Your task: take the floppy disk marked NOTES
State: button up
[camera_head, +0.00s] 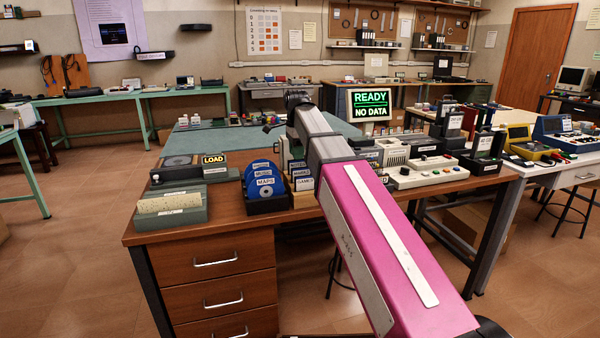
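A wooden rack (303,186) on the near desk holds upright items with small white labels, partly hidden behind my arm. A black holder (250,190) left of it holds blue discs (265,187), the front one marked MARS. My pink and grey arm reaches from the lower right over the desk.
A drive marked LOAD (213,162) and a grey card box (171,208) stand at the desk's left. A monitor (370,105) reads READY, NO DATA. Devices crowd the right side, including a white button panel (428,172). The floor (75,260) left of the desk is clear.

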aim_at(298, 164)
jog(key=shift+d+f, duration=0.15)
jog(key=shift+f, duration=2.4)
grip_shut()
